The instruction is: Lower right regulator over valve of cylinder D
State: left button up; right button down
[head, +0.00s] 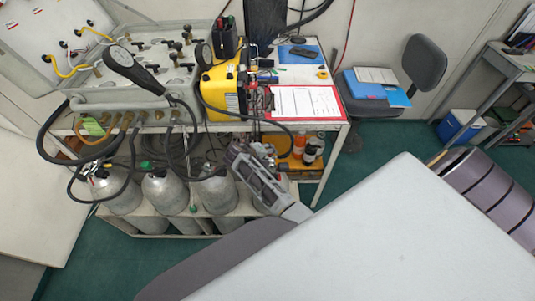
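Grey cylinders stand in a row in a low white rack (135,229) under the bench: a left one (120,196), a second (165,192), a third (216,194) and a rightmost one (272,204). No letters are readable on them. My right gripper (236,154) is over the right end of the row and hides the top and valve of the rightmost cylinder. I cannot tell whether its fingers are open or shut, or whether a regulator is between them. Black hoses (178,150) hang down to the cylinder tops. My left gripper is not in view.
The air panel (150,50) with gauges and knobs sits on the bench above the cylinders. Orange bottles (299,145) stand on a lower shelf right of my gripper. Hoses crowd the space above the cylinders.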

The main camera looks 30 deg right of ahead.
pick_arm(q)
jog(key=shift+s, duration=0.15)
pick_arm(e)
jog(key=shift+f, duration=0.1)
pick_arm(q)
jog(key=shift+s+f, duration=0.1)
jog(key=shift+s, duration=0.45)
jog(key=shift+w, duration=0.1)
pick_arm(e)
jog(key=c, duration=1.1)
grip_release()
jog(key=o, duration=0.5)
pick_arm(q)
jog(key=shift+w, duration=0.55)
pick_arm(e)
jog(key=shift+f, duration=0.1)
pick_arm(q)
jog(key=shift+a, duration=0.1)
